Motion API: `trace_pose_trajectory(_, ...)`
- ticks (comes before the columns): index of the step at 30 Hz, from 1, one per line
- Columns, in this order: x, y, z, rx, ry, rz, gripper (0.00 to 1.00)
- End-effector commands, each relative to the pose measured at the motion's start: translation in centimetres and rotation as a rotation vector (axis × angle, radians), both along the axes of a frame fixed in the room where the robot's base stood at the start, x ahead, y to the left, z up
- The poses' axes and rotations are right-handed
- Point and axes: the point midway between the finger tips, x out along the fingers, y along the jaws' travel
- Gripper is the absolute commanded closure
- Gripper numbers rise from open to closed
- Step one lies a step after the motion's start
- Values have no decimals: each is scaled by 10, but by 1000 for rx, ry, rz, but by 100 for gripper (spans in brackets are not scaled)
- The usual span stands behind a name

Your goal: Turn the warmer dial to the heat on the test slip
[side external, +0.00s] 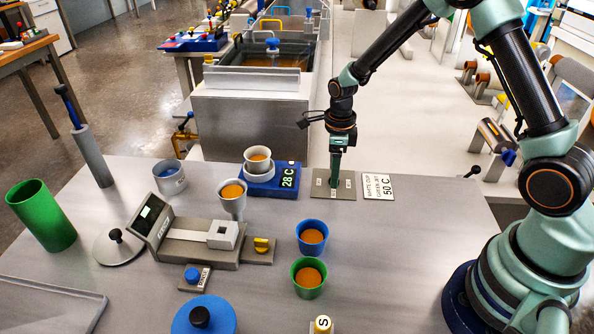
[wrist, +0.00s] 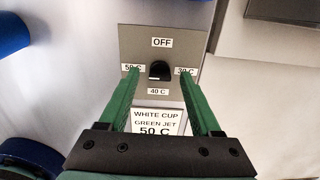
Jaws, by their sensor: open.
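The dial plate (side external: 320,193) lies flat on the table, and in the wrist view (wrist: 190,48) it is marked OFF, 50 C, 40 C and 30 C around a dark dial knob (wrist: 159,70). A small pale mark shows at the knob's lower left edge; its exact setting is hard to tell. The test slip (side external: 378,187) beside the plate reads WHITE CUP, GREEN JET, 50 C, also in the wrist view (wrist: 157,122). My gripper (wrist: 160,74) is open, green fingers either side of the knob; contact is not clear. In the side view my gripper (side external: 335,183) points down, hiding the knob.
The blue warmer (side external: 288,180) reads 28 C and bears a white cup (side external: 257,160), left of the plate. Blue (side external: 312,233) and green (side external: 308,275) cups with orange liquid stand nearer. A grey tester (side external: 190,240) stands left. The table right of the slip is mostly clear.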

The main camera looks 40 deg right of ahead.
Motion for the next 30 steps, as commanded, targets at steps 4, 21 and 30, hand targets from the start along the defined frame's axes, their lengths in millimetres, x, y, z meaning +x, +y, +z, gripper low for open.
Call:
trace_pose_trajectory(4,1,0,18,0,-6,0,35)
trace_pose_trajectory(21,0,0,113,0,-1,0,35)
trace_pose_trajectory(30,0,0,119,0,0,0,35)
